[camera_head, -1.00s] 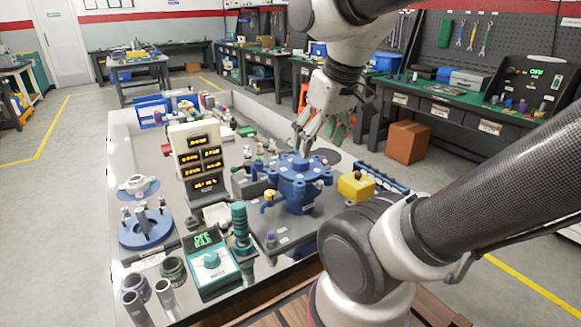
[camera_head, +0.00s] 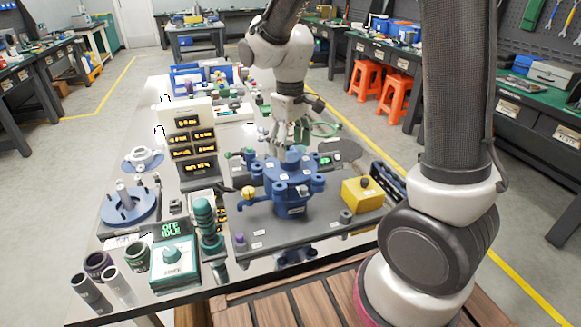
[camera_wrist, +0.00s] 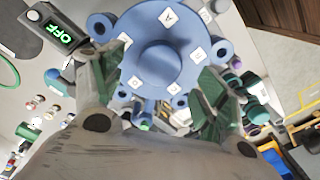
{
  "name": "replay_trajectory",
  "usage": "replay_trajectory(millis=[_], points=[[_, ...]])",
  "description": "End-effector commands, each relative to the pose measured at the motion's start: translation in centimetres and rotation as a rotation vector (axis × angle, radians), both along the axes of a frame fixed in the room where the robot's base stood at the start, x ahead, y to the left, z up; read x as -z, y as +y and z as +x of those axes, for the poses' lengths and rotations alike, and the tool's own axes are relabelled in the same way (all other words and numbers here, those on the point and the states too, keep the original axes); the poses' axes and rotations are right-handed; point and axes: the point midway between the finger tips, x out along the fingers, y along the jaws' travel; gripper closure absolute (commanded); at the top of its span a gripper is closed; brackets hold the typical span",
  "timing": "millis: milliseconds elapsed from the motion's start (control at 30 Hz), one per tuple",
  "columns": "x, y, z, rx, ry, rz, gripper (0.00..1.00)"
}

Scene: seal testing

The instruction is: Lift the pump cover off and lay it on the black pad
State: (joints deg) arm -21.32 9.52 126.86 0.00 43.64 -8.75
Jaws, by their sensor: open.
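The blue pump (camera_head: 291,200) stands on a grey base plate. Its round blue cover (camera_head: 291,170) has lugs around the rim and a raised hub in the middle. The cover also shows in the wrist view (camera_wrist: 165,48), with small lettered labels. My gripper (camera_head: 285,143) is at the pump's top, seen just behind the hub. In the wrist view its open fingers (camera_wrist: 160,68) spread to either side of the cover's hub, with nothing visibly held.
A yellow box (camera_head: 362,192) stands close right of the pump. A teal stack (camera_head: 206,222), a display tower (camera_head: 187,125) and a teal meter box (camera_head: 172,265) stand to the left. A blue round fixture (camera_head: 129,207) is farther left.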

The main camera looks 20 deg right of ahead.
Motion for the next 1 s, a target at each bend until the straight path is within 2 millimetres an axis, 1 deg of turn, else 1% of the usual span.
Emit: replay_trajectory(millis=[33,100,200,300,500,567,600,767,800,867,900,1000], points=[[0.9,-0.1,-0.1,0.001,0.004,-0.001,0.26],[2.1,-0.1,0.0,0.001,0.004,-0.001,0.26],[3.4,-0.1,0.0,0.001,0.003,-0.002,0.26],[3.9,-0.1,0.0,0.001,0.0,0.0,0.26],[3.9,-0.1,0.0,0.001,-0.001,0.001,0.26],[3.9,-0.1,0.0,0.001,-0.001,0.001,0.37],[3.9,-0.1,0.0,0.001,-0.001,0.001,0.44],[3.9,-0.1,0.0,0.001,-0.001,0.001,0.73],[3.9,-0.1,0.0,0.001,-0.001,0.001,0.81],[3.9,-0.1,0.0,0.001,-0.001,0.001,0.92],[3.9,-0.1,0.0,0.001,-0.001,0.001,0.99],[3.9,-0.1,0.1,0.001,-0.002,0.0,1.0]])
